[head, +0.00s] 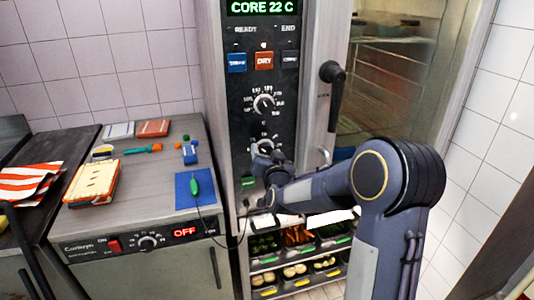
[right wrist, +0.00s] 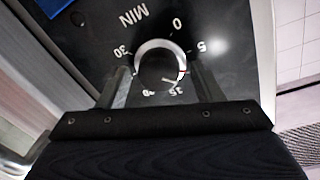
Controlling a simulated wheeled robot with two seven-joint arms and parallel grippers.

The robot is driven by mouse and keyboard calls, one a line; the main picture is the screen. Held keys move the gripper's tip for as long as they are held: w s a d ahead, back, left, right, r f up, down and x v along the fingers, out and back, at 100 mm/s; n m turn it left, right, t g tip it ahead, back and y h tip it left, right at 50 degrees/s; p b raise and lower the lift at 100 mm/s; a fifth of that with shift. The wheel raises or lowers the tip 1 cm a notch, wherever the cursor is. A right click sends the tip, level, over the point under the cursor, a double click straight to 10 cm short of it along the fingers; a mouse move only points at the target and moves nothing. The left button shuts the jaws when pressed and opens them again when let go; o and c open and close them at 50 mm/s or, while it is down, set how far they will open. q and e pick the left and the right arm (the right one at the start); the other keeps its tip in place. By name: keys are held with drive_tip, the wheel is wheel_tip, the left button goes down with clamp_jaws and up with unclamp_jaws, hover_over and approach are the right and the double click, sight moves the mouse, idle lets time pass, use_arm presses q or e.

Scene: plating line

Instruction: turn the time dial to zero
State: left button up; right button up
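The time dial is the lower round knob (head: 263,145) on the oven's black control panel. In the right wrist view the dial (right wrist: 160,65) is a dark knob with a pale ring, marked MIN, 0, 5 and 30. Its white pointer line points down and right, near the 15 mark and well away from 0. My right gripper (head: 264,160) is at the dial. In the right wrist view its two fingers (right wrist: 161,80) stand on either side of the knob with narrow gaps, so it looks open. My left gripper is not in view.
An upper dial (head: 263,103) and a row of buttons (head: 264,61) sit above on the panel; the display reads CORE 22 C. The oven door handle (head: 333,85) is close on the right. A steel counter (head: 145,195) with a blue mat and a green-handled probe stands left.

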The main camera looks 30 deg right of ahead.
drive_tip(key=c, duration=0.9)
drive_tip(key=shift+o, duration=0.2)
drive_tip(key=n+b, duration=0.2)
drive_tip(key=shift+f+n+b, duration=0.15)
drive_tip(key=shift+n+b, duration=0.2)
drive_tip(key=shift+n, duration=0.05)
drive_tip(key=n+b, duration=0.1)
drive_tip(key=n, duration=0.1)
drive_tip(key=shift+n+t+b, duration=0.3)
drive_tip(key=shift+n, duration=0.1)
drive_tip(key=n+b, duration=0.2)
drive_tip(key=n, duration=0.3)
drive_tip(key=shift+n+t, duration=0.3)
drive_tip(key=n+y+b, duration=0.1)
drive_tip(key=n, duration=0.5)
drive_tip(key=shift+b, duration=0.4)
drive_tip(key=shift+n, duration=0.4)
